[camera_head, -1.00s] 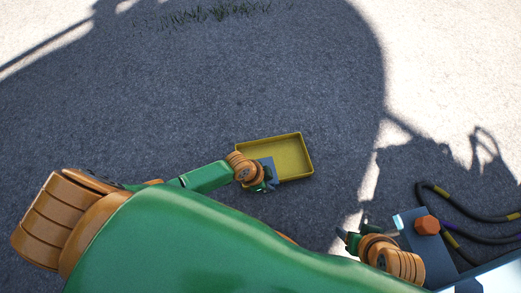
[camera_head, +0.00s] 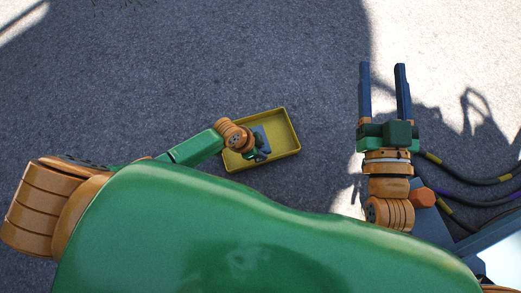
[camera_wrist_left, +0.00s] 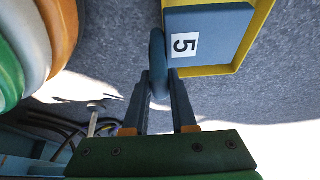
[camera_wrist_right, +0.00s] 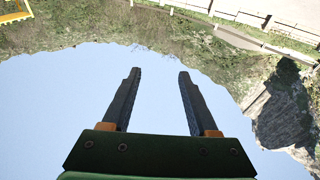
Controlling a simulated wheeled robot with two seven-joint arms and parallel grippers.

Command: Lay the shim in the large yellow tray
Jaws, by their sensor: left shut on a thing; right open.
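The shim is a blue-grey plate with a white label reading 5; it shows in the left wrist view (camera_wrist_left: 228,28) and partly in the head view (camera_head: 262,133). My left gripper (camera_wrist_left: 161,82) is shut on a dark blue rounded part at the shim's edge. In the head view my left gripper (camera_head: 258,153) is over the large yellow tray (camera_head: 288,146). The tray's yellow rim (camera_wrist_left: 208,71) borders the plate in the left wrist view. I cannot tell whether the shim touches the tray floor. My right gripper (camera_head: 382,68) is open and empty, fingers spread, also in the right wrist view (camera_wrist_right: 160,73).
An orange knob (camera_head: 424,197) sits on a blue-grey structure at the right, with dark cables (camera_head: 460,174) marked yellow beside it. Grey pavement (camera_head: 180,70) around the tray is clear. My green body covers the bottom of the head view.

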